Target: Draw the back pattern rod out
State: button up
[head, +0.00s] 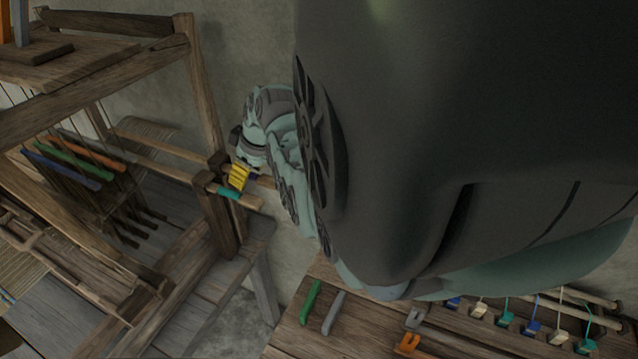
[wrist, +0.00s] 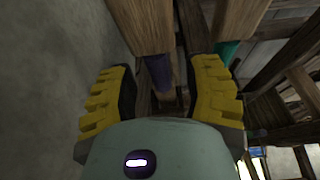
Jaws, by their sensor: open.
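Two wooden pattern rods stick out past the loom's right post in the head view. The back rod has a dark purple-blue band (wrist: 158,72), and its wooden end (head: 265,182) shows beside my gripper. The front rod has a teal band (head: 228,192), which also shows right of the fingers in the wrist view (wrist: 228,52). My gripper (head: 239,176) has yellow fingers and is at the back rod. In the wrist view my gripper (wrist: 166,78) is open, with the purple band between its spread fingers. I cannot tell whether either finger touches it. My arm hides part of the back rod.
The loom post (head: 217,215) stands close to the gripper's left. The grey wall (head: 235,50) lies behind. A bench (head: 365,325) at bottom right bears a green piece (head: 310,301), a grey piece (head: 333,312) and an orange clip (head: 407,343). Coloured bars (head: 66,164) hang inside the loom.

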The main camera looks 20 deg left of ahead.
grip_shut()
dwell(0.3)
